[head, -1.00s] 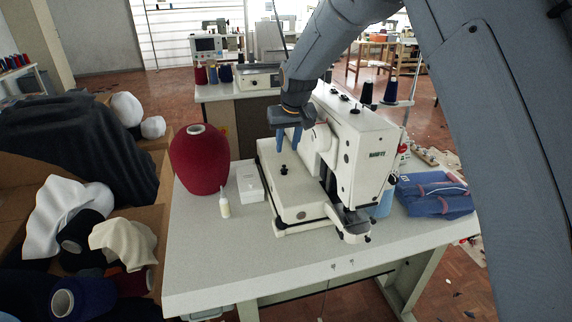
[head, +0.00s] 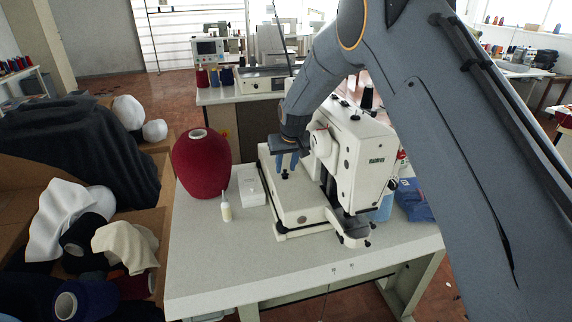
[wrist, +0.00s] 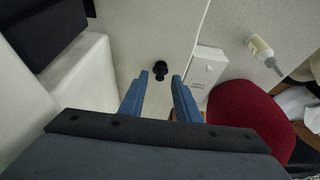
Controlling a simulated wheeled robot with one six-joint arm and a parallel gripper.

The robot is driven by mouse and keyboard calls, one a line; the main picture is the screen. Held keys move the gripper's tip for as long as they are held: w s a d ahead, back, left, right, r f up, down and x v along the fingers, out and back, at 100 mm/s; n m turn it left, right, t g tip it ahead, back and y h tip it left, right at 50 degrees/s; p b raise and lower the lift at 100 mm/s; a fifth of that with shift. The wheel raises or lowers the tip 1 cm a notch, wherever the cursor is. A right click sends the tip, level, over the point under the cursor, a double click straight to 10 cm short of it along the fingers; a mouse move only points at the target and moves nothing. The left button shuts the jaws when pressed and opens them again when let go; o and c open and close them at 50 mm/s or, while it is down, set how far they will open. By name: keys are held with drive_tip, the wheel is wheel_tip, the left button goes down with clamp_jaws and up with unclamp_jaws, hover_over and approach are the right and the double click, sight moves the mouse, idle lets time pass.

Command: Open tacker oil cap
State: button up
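The tacker (head: 358,165) is a white sewing machine standing on the table, with a wide flat bed. The oil cap (head: 285,175) looks like a small black knob on top of that bed, left of the machine's head. My gripper (head: 286,166) points down over it with two blue fingers apart. In the wrist view, the cap (wrist: 160,70) lies between and slightly beyond the fingertips (wrist: 160,76). The gripper is open and holds nothing. I cannot tell the exact height of the fingertips above the cap.
A red thread cone (head: 201,165), a white box (head: 251,186) and a small bottle (head: 226,208) stand left of the machine. Blue denim (head: 414,200) lies to its right. The table's front part (head: 260,265) is clear.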

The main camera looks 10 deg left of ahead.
sight(284, 173)
drive_tip(key=shift+f, duration=0.1)
clamp_jaws()
drive_tip(key=shift+w+a, duration=0.1)
drive_tip(key=shift+w, duration=0.05)
drive_tip(key=g+b, duration=0.1)
drive_tip(key=b, duration=0.1)
drive_tip(key=w+g+h+b, duration=0.1)
drive_tip(key=shift+a+b, duration=0.25)
drive_tip(key=shift+b, duration=0.15)
drive_tip(key=b, duration=0.1)
drive_tip(key=g+b, duration=0.1)
drive_tip(key=b, duration=0.1)
drive_tip(key=shift+w+a+r+h+b, duration=0.15)
drive_tip(key=shift+w+r+h+b, duration=0.15)
drive_tip(key=shift+w+h, duration=0.1)
drive_tip(key=g+b, duration=0.1)
drive_tip(key=b, duration=0.4)
drive_tip(key=shift+w+a+g+h, duration=0.2)
drive_tip(key=shift+w+g+h, duration=0.1)
drive_tip(key=shift+w+g, duration=0.1)
drive_tip(key=shift+r+g+b, duration=0.2)
drive_tip(key=shift+g+b, duration=0.2)
drive_tip(key=shift+b, duration=1.3)
